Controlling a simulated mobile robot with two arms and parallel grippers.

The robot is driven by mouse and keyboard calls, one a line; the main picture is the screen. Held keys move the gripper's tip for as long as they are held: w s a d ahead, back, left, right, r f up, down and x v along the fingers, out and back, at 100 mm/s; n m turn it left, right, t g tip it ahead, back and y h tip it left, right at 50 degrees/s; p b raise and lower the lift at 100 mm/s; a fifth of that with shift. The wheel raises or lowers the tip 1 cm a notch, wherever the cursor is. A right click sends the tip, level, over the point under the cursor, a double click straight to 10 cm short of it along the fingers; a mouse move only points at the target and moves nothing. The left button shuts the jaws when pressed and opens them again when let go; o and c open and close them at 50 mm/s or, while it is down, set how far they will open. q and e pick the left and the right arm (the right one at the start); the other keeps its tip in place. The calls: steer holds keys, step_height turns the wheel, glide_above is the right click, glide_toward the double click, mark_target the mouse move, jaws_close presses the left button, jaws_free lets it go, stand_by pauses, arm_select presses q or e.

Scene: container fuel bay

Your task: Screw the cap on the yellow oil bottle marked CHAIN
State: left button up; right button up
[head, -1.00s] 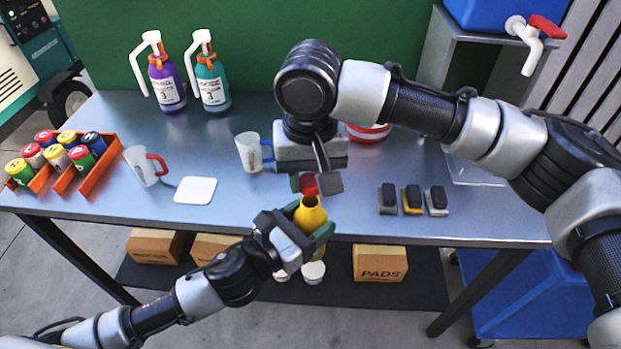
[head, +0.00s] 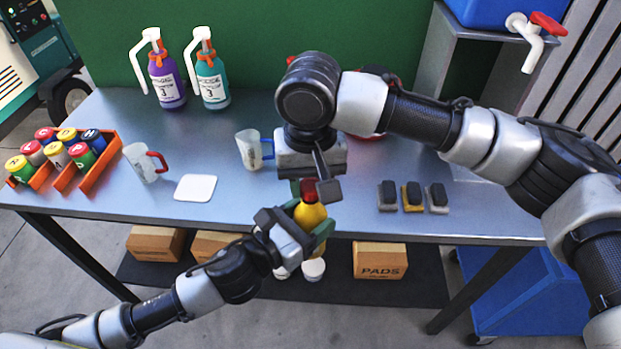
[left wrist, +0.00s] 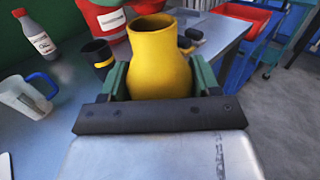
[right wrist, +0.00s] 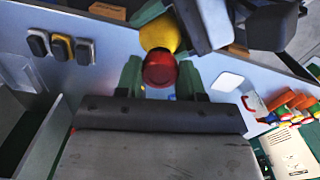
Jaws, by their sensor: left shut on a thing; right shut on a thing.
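The yellow bottle (head: 311,214) is held upright by my left gripper (head: 304,232), whose fingers are shut around its upper body at the table's front edge. In the left wrist view its mouth (left wrist: 153,22) is open and bare. Any CHAIN marking is hidden. My right gripper (head: 312,188) is shut on a red cap (head: 309,190) and holds it above the bottle. The cap hides the mouth in the head view. In the right wrist view the cap (right wrist: 160,69) sits between the green fingertips, with the yellow bottle (right wrist: 160,33) just beyond.
An orange rack (head: 98,166) with several small bottles stands at left. Two clear mugs, a white pad (head: 196,188), a purple bottle (head: 166,82) and a teal bottle (head: 211,83) are on the table. Three small blocks (head: 412,196) lie to the right. My right arm crosses above the table.

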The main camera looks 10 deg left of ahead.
steer(key=shift+f, duration=0.5)
arm_select(q)
jaws_close()
arm_select(e)
steer(key=m, duration=0.9)
steer(key=shift+a, duration=0.1)
steer(key=m, duration=0.6)
steer(key=shift+f, duration=0.1)
steer(key=m, duration=0.5)
steer(key=shift+m, duration=0.3)
steer(key=o, duration=0.9)
